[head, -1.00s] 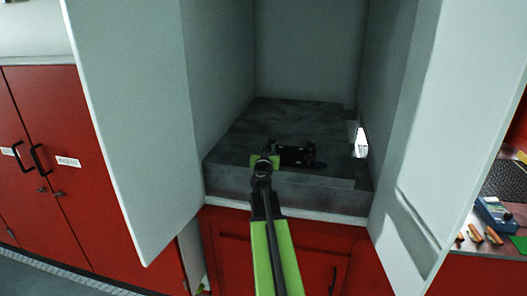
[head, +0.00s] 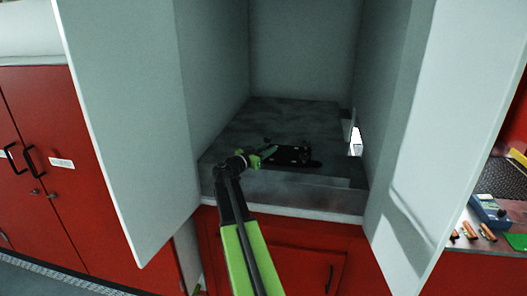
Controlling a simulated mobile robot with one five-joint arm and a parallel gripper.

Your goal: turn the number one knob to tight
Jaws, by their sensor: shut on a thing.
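My gripper (head: 264,152) is inside the open white enclosure, at the left end of a small black device (head: 290,155) on the dark grey slab. Its green jaws are shut at the device's left end. What they hold is too small and too covered to make out; no knob, number or tight mark can be read. My green and black arm comes in from below and bends to the right at the wrist.
Pale panels (head: 130,130) and (head: 425,130) stand on both sides of the opening. Red cabinets (head: 50,170) are at left. A bench at right holds a blue instrument (head: 489,211) and several orange-handled tools. The slab (head: 270,115) behind the device is clear.

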